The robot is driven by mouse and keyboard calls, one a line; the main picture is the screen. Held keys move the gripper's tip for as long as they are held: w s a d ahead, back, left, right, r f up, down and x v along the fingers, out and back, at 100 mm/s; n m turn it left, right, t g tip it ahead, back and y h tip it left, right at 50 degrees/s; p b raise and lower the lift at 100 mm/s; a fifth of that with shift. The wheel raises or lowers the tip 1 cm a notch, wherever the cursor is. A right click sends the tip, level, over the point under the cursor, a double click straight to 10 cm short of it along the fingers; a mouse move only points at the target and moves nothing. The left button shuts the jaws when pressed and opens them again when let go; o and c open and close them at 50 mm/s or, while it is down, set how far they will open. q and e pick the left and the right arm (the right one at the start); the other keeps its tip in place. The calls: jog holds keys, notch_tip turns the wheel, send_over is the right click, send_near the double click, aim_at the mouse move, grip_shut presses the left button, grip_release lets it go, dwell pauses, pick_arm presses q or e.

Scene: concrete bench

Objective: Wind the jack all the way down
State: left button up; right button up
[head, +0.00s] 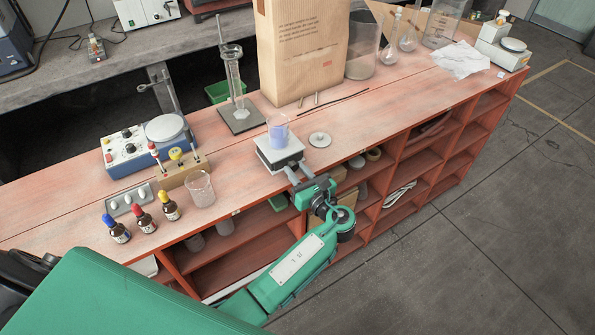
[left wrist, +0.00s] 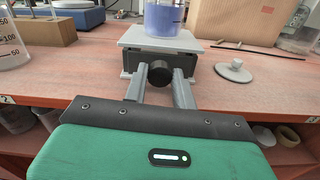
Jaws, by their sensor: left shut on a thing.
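The lab jack (head: 278,154) stands near the front edge of the red bench, with a small gap showing under its light top plate. In the left wrist view the jack (left wrist: 160,62) shows its black knob (left wrist: 159,73) facing me. A beaker of blue liquid (head: 278,131) stands upright on the plate, and it also shows in the left wrist view (left wrist: 163,18). My left gripper (head: 293,171) reaches in from the front and is shut on the knob; its fingers (left wrist: 160,84) lie on either side of it. My right gripper is not in view.
A grey round lid-like piece (head: 319,139) lies right of the jack. A glass cylinder on a stand (head: 236,85) and a large paper bag (head: 303,50) stand behind. An empty beaker (head: 200,189) and several dropper bottles (head: 143,218) are left. Open shelves (head: 235,258) lie below.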

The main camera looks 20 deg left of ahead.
pick_arm(q)
jog(key=n+b, duration=0.1)
jog(key=n, duration=0.2)
jog(key=shift+f, duration=0.1)
jog(key=shift+n, duration=1)
jog(key=o, duration=1)
jog(key=shift+a, duration=0.1)
